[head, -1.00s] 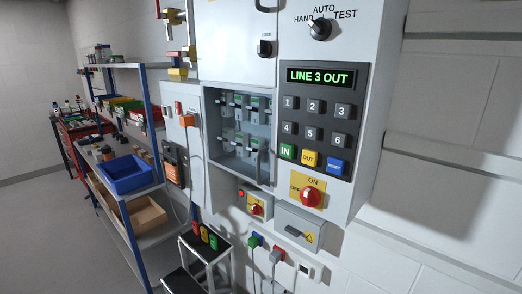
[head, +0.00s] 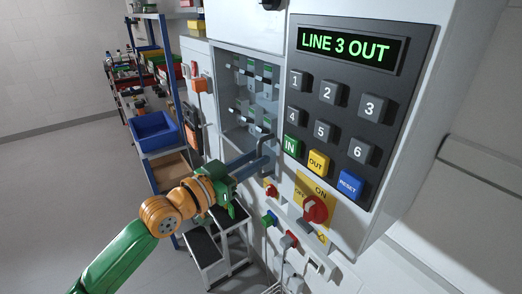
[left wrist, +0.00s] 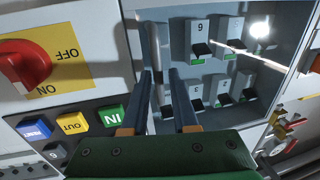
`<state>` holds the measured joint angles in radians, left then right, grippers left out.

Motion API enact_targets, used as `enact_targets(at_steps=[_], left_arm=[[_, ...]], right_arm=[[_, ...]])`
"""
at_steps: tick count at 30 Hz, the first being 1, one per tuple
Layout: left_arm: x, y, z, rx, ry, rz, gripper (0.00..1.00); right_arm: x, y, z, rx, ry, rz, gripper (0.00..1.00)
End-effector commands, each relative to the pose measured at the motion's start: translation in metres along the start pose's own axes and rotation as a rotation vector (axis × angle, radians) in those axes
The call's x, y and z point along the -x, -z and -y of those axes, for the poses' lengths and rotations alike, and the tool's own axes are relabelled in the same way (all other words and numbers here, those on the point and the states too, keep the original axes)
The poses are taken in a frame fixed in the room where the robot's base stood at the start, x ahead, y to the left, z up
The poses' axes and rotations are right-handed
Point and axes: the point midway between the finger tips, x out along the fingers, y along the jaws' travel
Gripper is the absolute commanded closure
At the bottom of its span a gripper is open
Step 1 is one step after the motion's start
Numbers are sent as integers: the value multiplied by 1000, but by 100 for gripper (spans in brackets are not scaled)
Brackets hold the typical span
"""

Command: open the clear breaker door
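The clear breaker door (head: 240,133) covers the recess with several grey breakers in the cabinet front and looks closed. Its upright bar handle (head: 266,153) is near the lower right side of the recess. My left gripper (head: 252,160) reaches in from the lower left, with its fingertips at the handle. In the left wrist view the two fingers (left wrist: 161,82) stand apart, pointing towards the recess. My right gripper is not in view.
Right of the door is a keypad panel (head: 357,105) reading "LINE 3 OUT". Below it is a red rotary switch (head: 315,208). A shelf rack with a blue bin (head: 154,132) stands left. A step stool (head: 222,243) stands below the cabinet.

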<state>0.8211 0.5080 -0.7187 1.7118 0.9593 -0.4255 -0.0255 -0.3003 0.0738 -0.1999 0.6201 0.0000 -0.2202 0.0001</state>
Motion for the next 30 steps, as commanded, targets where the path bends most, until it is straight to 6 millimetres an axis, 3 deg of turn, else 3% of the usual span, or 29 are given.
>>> enact_targets(at_steps=[3, 10, 13, 30], left_arm=[[-10, 0, 0, -1, 0, 1, 73], [-11, -1, 0, -2, 1, 1, 73], [-11, -1, 0, -2, 1, 1, 100], [-11, -1, 0, -1, 2, 1, 100]], right_arm=[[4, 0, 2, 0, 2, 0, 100], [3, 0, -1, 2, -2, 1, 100], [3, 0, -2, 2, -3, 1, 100], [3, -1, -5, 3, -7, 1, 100]])
